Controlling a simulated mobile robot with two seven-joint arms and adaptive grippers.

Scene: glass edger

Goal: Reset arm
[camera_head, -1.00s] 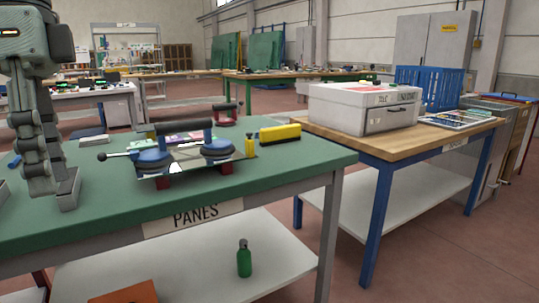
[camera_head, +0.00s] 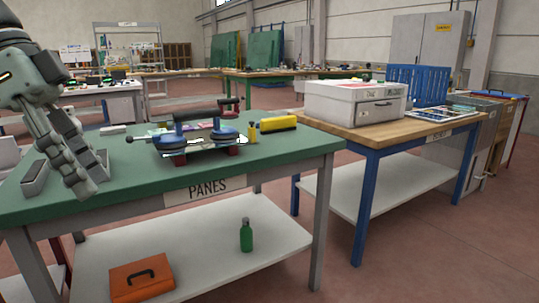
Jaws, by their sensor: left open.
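My left gripper (camera_head: 68,172) is at the left of the head view, open and empty, with its fingers pointing down at the left end of the green table marked PANES (camera_head: 262,172). It is apart from the suction lifter (camera_head: 193,128), which has a dark bar and blue cups and sits on a glass pane over red supports in the middle of that table. My right gripper is not in view.
A yellow-topped tool (camera_head: 278,123) and a small yellow bottle (camera_head: 251,133) are right of the lifter. A white machine (camera_head: 352,101) stands on the wooden table (camera_head: 400,129). Below are a green bottle (camera_head: 246,236) and an orange case (camera_head: 140,278). Floor shows between the tables.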

